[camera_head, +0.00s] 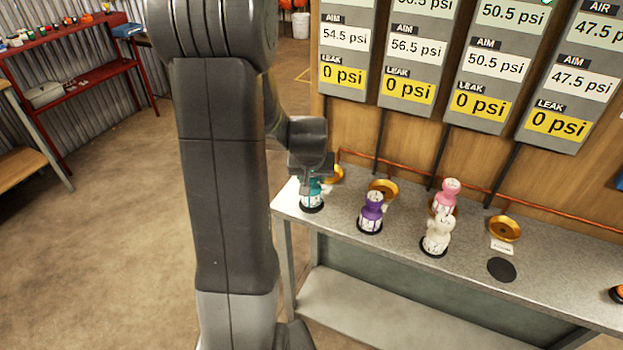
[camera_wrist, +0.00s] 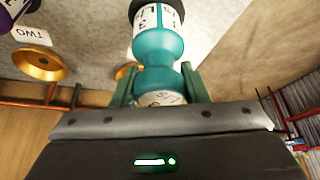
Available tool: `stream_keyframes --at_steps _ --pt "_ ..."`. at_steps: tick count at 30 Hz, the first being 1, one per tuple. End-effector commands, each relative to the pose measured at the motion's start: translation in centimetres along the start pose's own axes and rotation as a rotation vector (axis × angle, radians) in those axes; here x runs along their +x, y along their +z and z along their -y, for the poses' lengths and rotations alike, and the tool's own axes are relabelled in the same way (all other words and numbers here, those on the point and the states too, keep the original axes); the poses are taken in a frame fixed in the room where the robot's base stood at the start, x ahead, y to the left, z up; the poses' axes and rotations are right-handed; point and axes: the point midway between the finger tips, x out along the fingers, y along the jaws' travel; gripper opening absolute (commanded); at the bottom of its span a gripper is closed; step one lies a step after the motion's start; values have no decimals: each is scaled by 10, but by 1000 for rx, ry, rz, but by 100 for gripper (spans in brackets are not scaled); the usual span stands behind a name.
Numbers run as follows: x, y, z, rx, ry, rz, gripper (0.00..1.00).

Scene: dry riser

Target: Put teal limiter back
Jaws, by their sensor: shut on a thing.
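On the bench (camera_head: 560,275) stand a purple limiter (camera_head: 372,212), a white one (camera_head: 437,236) and a pink one (camera_head: 449,192). Brass cups (camera_head: 504,229) line the back, below pressure panels (camera_head: 405,60). An empty black pad (camera_head: 501,269) lies at right. A copper pipe runs along the wall.

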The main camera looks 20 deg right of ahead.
Motion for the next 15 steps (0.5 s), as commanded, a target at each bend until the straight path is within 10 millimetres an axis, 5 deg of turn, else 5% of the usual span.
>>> stream_keyframes --at_steps 14,15 --pt "10 4 0 -1 0 -2 0" --pt "9 4 0 0 0 -1 48"
